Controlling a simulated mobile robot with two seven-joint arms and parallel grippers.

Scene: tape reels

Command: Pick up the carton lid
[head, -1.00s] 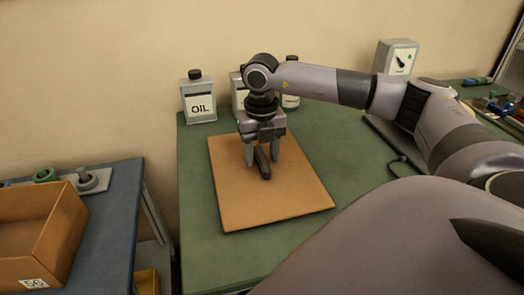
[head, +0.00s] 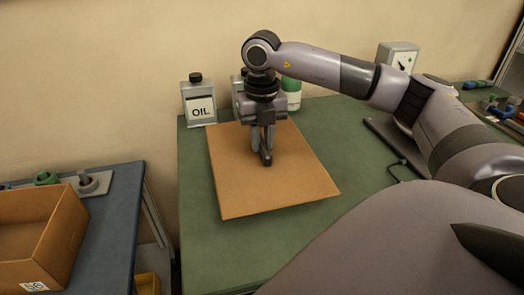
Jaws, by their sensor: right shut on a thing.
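The carton lid (head: 288,190) is a flat brown cardboard panel over the green table (head: 205,245). It looks raised and slightly tilted, with its near edge standing off the tabletop. My left gripper is not in view.
An OIL can (head: 201,108) stands at the table's back left, close to the lid's far corner. Bottles stand behind my right gripper. An open cardboard carton (head: 35,235) sits on the blue table (head: 115,215) at the left, across a gap.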

